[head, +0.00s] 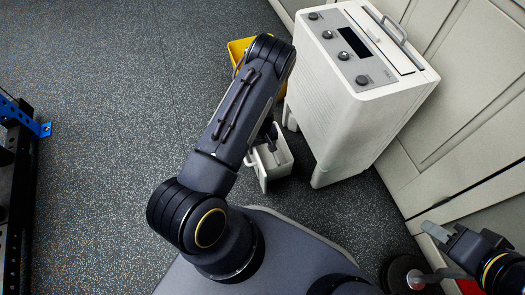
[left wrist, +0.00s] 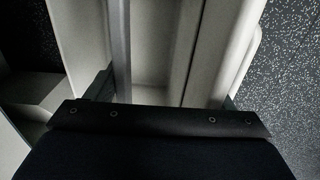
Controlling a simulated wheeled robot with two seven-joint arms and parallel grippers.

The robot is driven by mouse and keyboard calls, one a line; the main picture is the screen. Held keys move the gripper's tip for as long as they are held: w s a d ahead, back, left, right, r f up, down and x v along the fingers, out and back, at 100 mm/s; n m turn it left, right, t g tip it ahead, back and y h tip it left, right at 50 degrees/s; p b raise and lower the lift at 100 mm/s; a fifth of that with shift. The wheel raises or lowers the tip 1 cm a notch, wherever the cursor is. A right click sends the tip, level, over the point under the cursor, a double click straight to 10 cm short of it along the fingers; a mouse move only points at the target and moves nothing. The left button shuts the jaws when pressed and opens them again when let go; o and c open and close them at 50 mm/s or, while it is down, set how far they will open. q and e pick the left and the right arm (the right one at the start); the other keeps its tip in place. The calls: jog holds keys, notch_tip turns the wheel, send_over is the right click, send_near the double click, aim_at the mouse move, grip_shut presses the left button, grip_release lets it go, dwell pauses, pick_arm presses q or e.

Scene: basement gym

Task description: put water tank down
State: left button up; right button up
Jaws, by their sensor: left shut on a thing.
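The white water tank (head: 278,171) is a small open box in the head view, close to the floor beside the dehumidifier. I cannot tell whether its base touches the floor. My left gripper (head: 270,140) is shut on the tank, partly hidden behind my own arm. In the left wrist view the tank's pale walls and bar (left wrist: 150,55) fill the space between the fingers of my left gripper (left wrist: 162,92). My right gripper (head: 436,232) is at the lower right by the wall; its finger opening is unclear.
The tall white dehumidifier (head: 345,120) stands right of the tank. A yellow container (head: 236,50) is behind my arm. Pale wall panels (head: 470,120) run along the right. A round dark weight (head: 398,272) lies lower right. A rack (head: 18,150) stands far left; the speckled floor between is clear.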

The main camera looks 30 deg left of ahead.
pick_arm(q)
jog(key=shift+w+d+f+b, duration=0.15)
jog(key=shift+f+b, duration=0.8)
jog(key=shift+f, duration=0.75)
jog(key=shift+f, duration=0.2)
jog(key=o, duration=1.9)
jog(key=shift+c, duration=0.2)
jog(key=shift+r, duration=0.15)
